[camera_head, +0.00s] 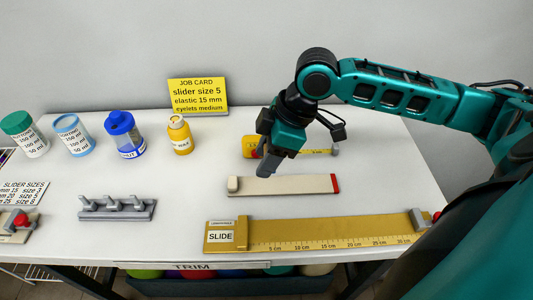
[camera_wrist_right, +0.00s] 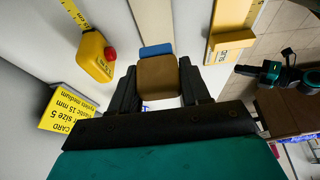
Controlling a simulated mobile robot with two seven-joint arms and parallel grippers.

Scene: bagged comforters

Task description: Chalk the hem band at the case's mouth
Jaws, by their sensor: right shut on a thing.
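My right gripper (camera_head: 267,168) is shut on a brown block with a blue end (camera_wrist_right: 157,75), clearest in the right wrist view; the head view mostly hides it behind the fingers. I take it to be the chalk. The gripper is over the white table, by the far edge of a flat beige strip (camera_head: 285,186) with a raised left end and a red right end. The strip also shows in the right wrist view (camera_wrist_right: 152,20), beyond the blue end. I cannot tell whether block and strip touch, or whether the strip is the hem band.
A yellow tape measure (camera_head: 250,147) lies behind the strip, and a yellow slide ruler (camera_head: 320,232) in front. A yellow job card (camera_head: 198,95), several bottles and jars (camera_head: 125,135), and a grey pegged block (camera_head: 118,208) stand left. The table between pegged block and strip is clear.

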